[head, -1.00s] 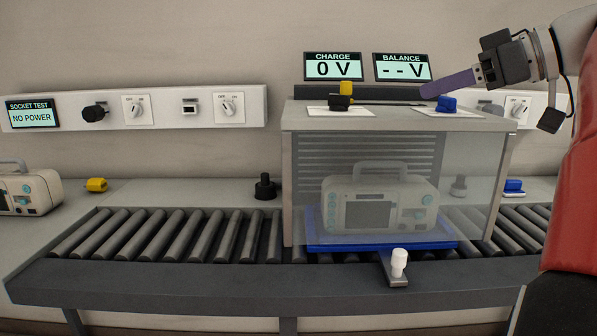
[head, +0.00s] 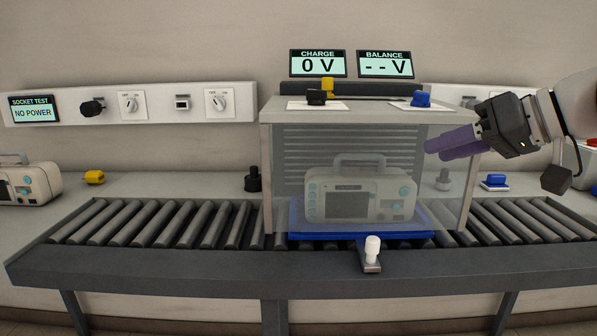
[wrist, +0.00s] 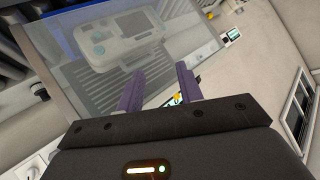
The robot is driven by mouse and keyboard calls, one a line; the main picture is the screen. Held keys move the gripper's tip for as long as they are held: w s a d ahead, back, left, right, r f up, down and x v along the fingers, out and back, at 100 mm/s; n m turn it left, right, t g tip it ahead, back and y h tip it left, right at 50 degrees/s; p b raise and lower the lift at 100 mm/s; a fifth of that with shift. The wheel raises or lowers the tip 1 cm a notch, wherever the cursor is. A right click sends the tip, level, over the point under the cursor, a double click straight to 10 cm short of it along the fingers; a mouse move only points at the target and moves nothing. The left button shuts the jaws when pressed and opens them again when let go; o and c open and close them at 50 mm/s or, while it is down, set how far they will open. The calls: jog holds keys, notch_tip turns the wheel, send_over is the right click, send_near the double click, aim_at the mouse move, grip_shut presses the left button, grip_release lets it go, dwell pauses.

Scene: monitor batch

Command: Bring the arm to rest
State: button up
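My gripper (head: 432,150) is at the right in the head view, with its purple fingers pointing left, in front of the upper right part of the clear-fronted test box (head: 268,160). In the wrist view its two fingers (wrist: 160,88) stand apart with a gap between them and nothing held. A grey monitor (head: 392,190) sits inside the box on a blue tray (head: 300,228); the monitor also shows in the wrist view (wrist: 125,35). I cannot tell whether a fingertip touches the box.
The roller conveyor (head: 120,222) runs across the front, with a white-knobbed stop (head: 372,248) at its edge. A second monitor (head: 30,184) and a yellow plug (head: 94,177) are at left. A black knob (head: 316,97) and a blue knob (head: 420,99) top the box. Displays (head: 318,64) stand behind.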

jog(key=s+a+f+m+g+h, duration=0.1)
jog(key=s+f, duration=0.4)
jog(key=f, duration=0.5)
jog(key=s+a+f+m+h, duration=0.1)
jog(key=s+a+f+h, duration=0.2)
jog(key=f, duration=0.7)
jog(key=s+a+f+m+g+h, duration=0.1)
jog(key=s+f+h, duration=0.4)
jog(key=f, duration=0.5)
jog(key=s+a+m, duration=0.1)
jog(key=s+a, duration=0.1)
jog(key=shift+s+f+g, duration=0.3)
jog(key=shift+f, duration=0.1)
